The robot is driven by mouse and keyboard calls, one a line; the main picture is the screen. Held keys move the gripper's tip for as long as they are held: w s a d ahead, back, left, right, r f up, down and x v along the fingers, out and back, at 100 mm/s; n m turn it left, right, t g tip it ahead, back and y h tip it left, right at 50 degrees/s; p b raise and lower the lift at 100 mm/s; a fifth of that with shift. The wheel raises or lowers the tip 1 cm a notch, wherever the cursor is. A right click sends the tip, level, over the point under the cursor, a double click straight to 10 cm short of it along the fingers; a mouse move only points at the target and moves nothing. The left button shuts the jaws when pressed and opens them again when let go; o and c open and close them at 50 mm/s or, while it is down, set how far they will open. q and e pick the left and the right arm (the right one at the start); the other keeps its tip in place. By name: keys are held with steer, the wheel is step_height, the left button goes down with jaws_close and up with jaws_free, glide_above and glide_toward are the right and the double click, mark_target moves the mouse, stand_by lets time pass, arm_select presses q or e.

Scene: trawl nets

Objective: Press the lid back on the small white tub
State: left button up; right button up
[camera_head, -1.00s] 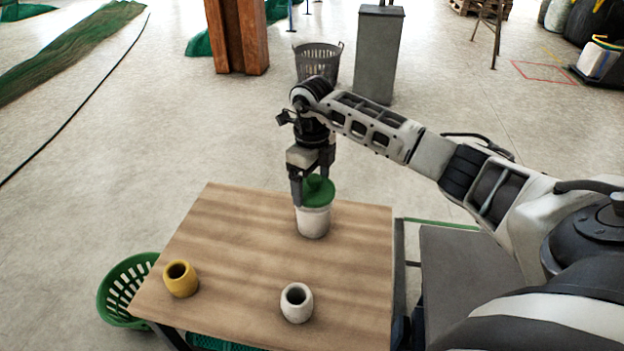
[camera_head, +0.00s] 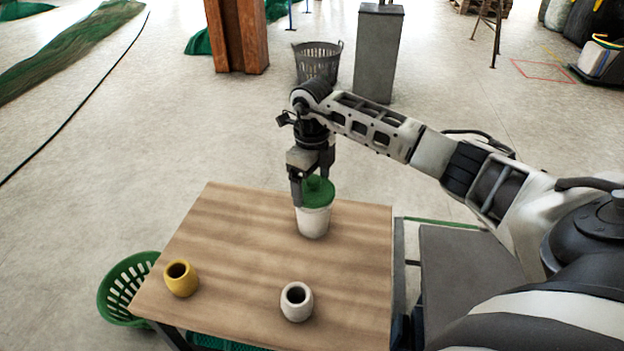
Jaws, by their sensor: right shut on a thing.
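The small white tub (camera_head: 313,222) stands upright near the back of the wooden table (camera_head: 235,235). The green lid (camera_head: 319,194) with a round knob is on top of the tub's rim; I cannot tell whether it is fully seated. My right gripper (camera_head: 312,187) points down over the lid and is shut on its knob, with one finger at the left side of the lid. The fingers partly hide the knob. My left gripper is not in view.
A yellow pot (camera_head: 181,279) stands at the table's front left and a white pot (camera_head: 296,302) at the front middle. A green basket (camera_head: 125,290) is on the floor to the left. The table between the pots and tub is clear.

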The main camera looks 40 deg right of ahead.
stand_by(0.6)
steer(key=o, duration=0.8)
steer(key=shift+c, duration=0.2)
steer(key=shift+r+p, duration=3.05)
steer(key=shift+r, duration=0.5)
jaws_close()
